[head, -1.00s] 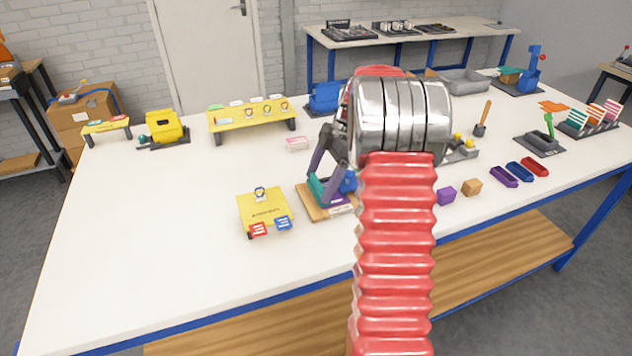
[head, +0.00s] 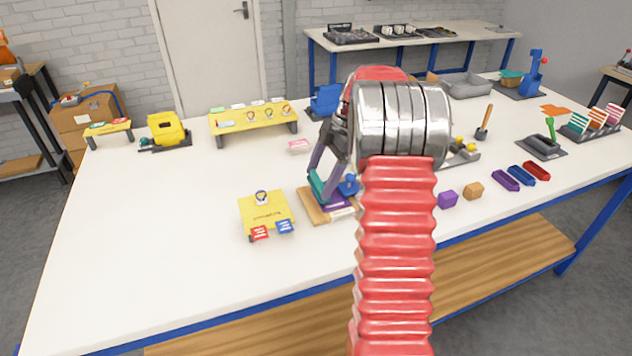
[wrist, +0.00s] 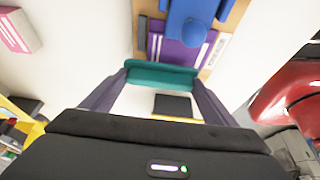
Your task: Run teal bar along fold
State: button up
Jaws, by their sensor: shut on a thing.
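My gripper (head: 326,182) is shut on the teal bar (wrist: 160,76), whose ends sit between the two grey-purple fingers. The bar also shows in the head view (head: 316,184), over the left part of a wooden board (head: 312,208). A purple folded piece (wrist: 180,50) with white strips lies on the board, and the bar crosses its near edge in the wrist view. I cannot tell whether the bar touches it. A blue block with a round knob (wrist: 195,32) stands on the purple piece. My arm hides the board's right side in the head view.
A yellow board (head: 266,213) with red and blue tags lies left of the wooden board. A purple block (head: 448,199) and an orange block (head: 473,191) stand to the right. A pink-and-white block (head: 299,146) lies behind. The table's front left is clear.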

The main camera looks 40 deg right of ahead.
jog(key=shift+r, duration=2.75)
